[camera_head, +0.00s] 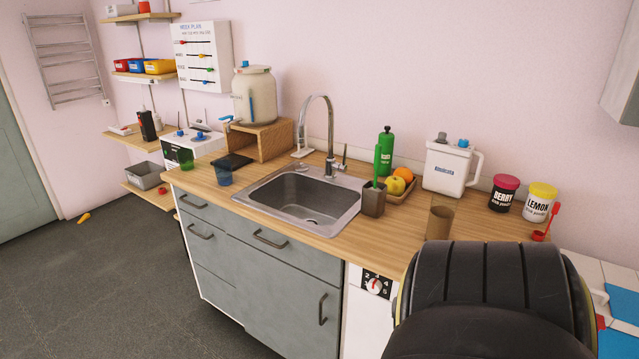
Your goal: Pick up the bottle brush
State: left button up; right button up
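A thin green handle (375,169), which looks like the bottle brush's, stands upright in a brown square holder (374,201) on the wooden counter at the right edge of the sink. Its lower part is hidden inside the holder, so I cannot see bristles. Neither of my grippers is in view. A large black ribbed part, apparently of my own arm, fills the lower right and hides part of the counter.
The sink (275,207) with its tall tap (329,130) lies left of the holder. A green bottle (385,150), a fruit tray (405,193), a white jug (447,170) and a brown cup (439,223) stand near it. Open floor (120,285) lies at left.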

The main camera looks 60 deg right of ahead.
aim_at(378, 149)
jog(key=z, duration=0.45)
jog(key=i, duration=1.5)
jog(key=z, duration=1.15)
